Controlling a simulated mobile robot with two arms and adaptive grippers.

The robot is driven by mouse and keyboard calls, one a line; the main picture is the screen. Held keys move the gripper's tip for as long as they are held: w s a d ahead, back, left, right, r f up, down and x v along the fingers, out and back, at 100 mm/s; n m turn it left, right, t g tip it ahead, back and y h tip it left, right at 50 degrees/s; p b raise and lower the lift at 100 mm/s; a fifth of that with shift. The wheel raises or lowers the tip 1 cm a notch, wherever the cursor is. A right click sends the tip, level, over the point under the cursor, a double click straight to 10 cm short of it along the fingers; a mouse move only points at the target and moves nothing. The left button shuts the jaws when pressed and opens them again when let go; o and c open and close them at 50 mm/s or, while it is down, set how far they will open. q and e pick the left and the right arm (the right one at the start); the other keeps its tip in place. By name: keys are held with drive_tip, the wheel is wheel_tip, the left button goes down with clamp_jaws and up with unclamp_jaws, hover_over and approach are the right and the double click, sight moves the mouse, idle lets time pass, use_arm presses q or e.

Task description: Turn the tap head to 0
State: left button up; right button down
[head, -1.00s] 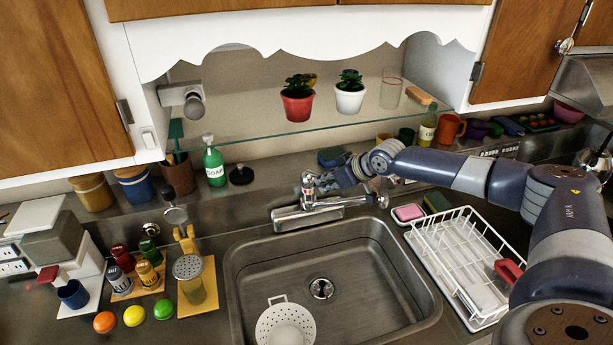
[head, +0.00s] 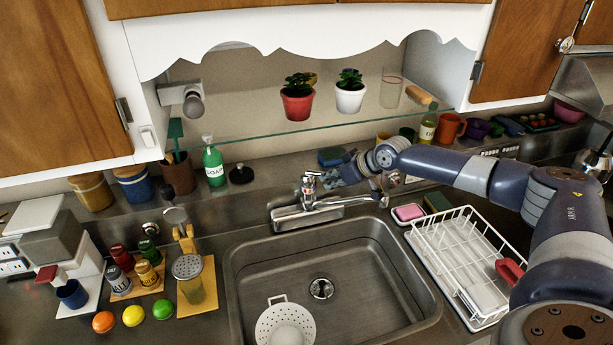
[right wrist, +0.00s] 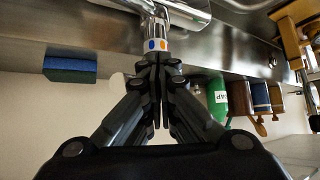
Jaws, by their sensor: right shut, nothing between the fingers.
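The tap head (head: 309,187) is the small chrome upright on the tap's base behind the sink. In the right wrist view the tap head (right wrist: 155,42) shows a pale band with orange and blue marks. My right gripper (head: 328,179) is just to the right of the tap head in the head view. In the right wrist view my right gripper (right wrist: 161,112) is shut and empty, its fingertips close below the tap head. I cannot tell whether they touch it. The chrome spout (head: 350,202) runs to the right from the base. My left gripper is not in view.
The sink (head: 345,255) holds a white colander (head: 285,325). A white dish rack (head: 465,260) stands right of it. A blue sponge (head: 331,156) lies behind my right gripper. A green soap bottle (head: 213,163) stands back left. A glass shelf (head: 230,138) with potted plants hangs above.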

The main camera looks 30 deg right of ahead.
drive_tip(key=shift+a, duration=0.1)
wheel_tip(320, 180, up, 8)
drive_tip(key=shift+s+a, duration=0.25)
drive_tip(key=shift+a, duration=0.2)
idle(0.5)
drive_tip(key=shift+s, duration=0.1)
idle(0.4)
